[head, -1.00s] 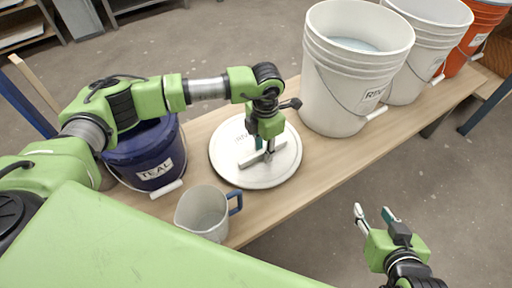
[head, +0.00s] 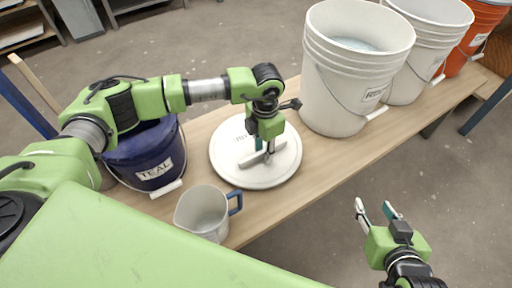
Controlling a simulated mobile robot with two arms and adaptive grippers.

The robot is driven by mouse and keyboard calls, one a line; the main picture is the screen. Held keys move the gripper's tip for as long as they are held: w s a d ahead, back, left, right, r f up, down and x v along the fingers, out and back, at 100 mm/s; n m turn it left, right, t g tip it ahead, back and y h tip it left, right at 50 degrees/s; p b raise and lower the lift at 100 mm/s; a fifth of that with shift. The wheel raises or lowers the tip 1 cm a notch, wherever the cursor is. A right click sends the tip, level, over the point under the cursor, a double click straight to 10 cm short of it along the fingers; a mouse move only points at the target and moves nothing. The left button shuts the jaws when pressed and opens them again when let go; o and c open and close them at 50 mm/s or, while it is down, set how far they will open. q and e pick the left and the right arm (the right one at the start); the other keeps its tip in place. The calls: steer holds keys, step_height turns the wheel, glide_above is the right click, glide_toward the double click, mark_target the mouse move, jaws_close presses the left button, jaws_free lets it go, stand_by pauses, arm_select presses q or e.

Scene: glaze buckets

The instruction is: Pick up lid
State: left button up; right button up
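The lid (head: 226,163) is a round white disc lying flat on the wooden bench, with a grey bar handle (head: 246,162) across its middle and dark lettering partly hidden by my arm. My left gripper (head: 264,147) points straight down over the lid's centre, its fingertips at the bar handle. The fingers are close together there, but I cannot tell whether they are closed on the handle. My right gripper (head: 376,210) is open and empty, off the bench's front side at the lower right.
A dark blue bucket labelled TEAL (head: 137,152) stands left of the lid. A grey jug with a blue handle (head: 204,213) stands in front. White buckets (head: 330,90) (head: 418,75) and an orange bucket (head: 475,42) line the bench (head: 345,160) to the right.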

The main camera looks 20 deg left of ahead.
arm_select(q)
steer(key=shift+f, duration=0.1)
stand_by(0.6)
jaws_close()
